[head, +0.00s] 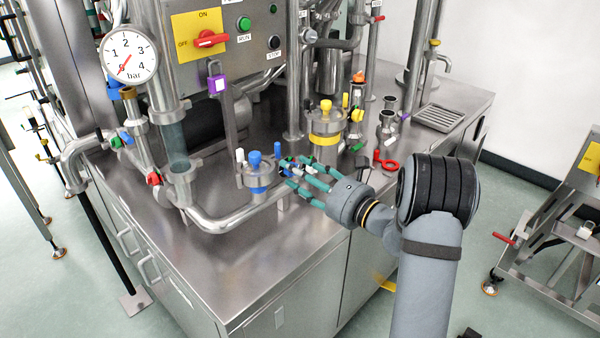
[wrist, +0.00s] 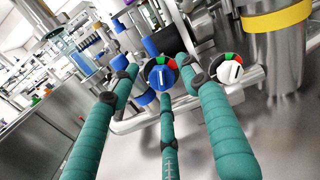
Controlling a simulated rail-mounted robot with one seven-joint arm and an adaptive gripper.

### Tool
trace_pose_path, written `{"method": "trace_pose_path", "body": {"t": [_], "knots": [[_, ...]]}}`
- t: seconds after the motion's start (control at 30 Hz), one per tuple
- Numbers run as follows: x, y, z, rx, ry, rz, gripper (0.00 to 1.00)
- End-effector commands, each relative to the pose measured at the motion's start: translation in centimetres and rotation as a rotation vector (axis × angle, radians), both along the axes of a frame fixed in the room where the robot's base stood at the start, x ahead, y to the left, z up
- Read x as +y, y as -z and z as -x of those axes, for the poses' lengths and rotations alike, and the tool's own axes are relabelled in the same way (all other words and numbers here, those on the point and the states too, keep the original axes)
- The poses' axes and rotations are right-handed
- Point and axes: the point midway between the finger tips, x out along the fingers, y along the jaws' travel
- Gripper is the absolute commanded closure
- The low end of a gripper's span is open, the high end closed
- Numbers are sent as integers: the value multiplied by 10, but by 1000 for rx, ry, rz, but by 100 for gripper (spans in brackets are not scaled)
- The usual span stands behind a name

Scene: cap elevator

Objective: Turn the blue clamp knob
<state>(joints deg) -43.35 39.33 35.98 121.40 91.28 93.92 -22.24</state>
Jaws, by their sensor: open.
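A blue knob (wrist: 162,77) on a round dial with red, green and black parts shows in the middle of the wrist view, between my fingertips. A similar dial with a white knob (wrist: 231,72) is to its right. My gripper (wrist: 157,88) has three teal fingers, spread apart and holding nothing. In the head view my gripper (head: 294,174) reaches left over the steel table's front part, its fingers partly hiding the small blue and white knobs. I cannot tell whether any finger touches the blue knob.
A vessel topped with a blue knob (head: 255,158) stands just left of my gripper. A vessel with a yellow band (head: 325,139) stands behind it. A steel pipe (head: 232,218) runs along the table front. A red ring handle (head: 386,162) is to the right. The front-left tabletop is clear.

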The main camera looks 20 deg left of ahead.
Motion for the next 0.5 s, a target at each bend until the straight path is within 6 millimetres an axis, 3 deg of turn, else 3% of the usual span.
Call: {"method": "trace_pose_path", "body": {"t": [0.17,0.5], "knots": [[-11,1,4,2,3,2,54],[-73,1,35,2,7,1,54]]}}
